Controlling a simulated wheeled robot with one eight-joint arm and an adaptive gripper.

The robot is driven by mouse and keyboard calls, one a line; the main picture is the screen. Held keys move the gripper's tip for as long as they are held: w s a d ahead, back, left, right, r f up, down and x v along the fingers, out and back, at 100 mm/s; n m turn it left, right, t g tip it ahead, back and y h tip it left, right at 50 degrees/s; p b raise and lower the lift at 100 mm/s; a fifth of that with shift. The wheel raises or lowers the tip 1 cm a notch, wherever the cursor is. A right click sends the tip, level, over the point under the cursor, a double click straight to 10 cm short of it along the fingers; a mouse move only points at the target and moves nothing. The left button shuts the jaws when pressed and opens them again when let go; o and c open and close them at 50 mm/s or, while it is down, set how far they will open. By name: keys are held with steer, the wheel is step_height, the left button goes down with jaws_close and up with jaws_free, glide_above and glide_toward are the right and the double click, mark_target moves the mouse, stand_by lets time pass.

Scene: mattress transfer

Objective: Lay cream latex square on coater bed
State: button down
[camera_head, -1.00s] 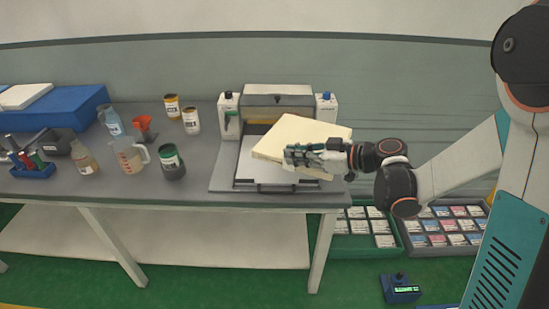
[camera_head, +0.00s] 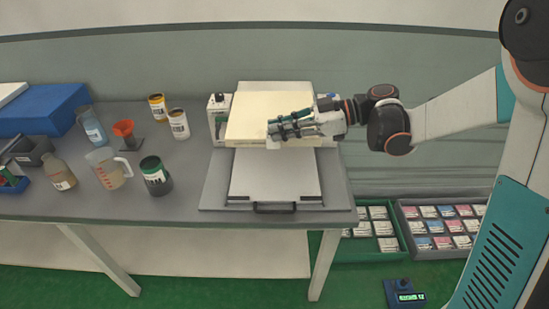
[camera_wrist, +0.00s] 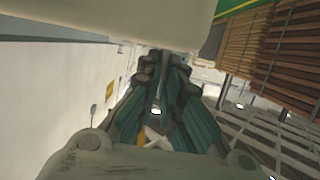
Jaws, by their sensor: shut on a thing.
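The cream latex square (camera_head: 272,104) is a thick pale slab held in front of the back part of the coater, hiding much of it. My gripper (camera_head: 278,131) is shut on its lower right edge. The coater bed (camera_head: 272,180) is a flat light plate with a dark front handle, bare in the part that shows. The slab is above the rear of the bed; I cannot tell how high. In the wrist view the slab (camera_wrist: 130,20) fills the top, and my gripper (camera_wrist: 158,62) shows its dark green fingers close together at its lower edge.
A blue block (camera_head: 45,110) lies at the far left. Trays of small boxes (camera_head: 440,232) sit on the floor at right.

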steer(key=shift+w+f+b, duration=0.15)
steer(key=shift+f+b, duration=1.65)
steer(key=shift+f, duration=3.2)
steer(key=shift+w+f+b, duration=0.15)
steer(key=shift+f+b, duration=1.6)
steer(key=shift+f, duration=3.25)
steer(key=shift+r, duration=0.1)
steer(key=c, duration=1.8)
jaws_free()
steer(key=p+v, duration=0.4)
steer(key=v, duration=0.8)
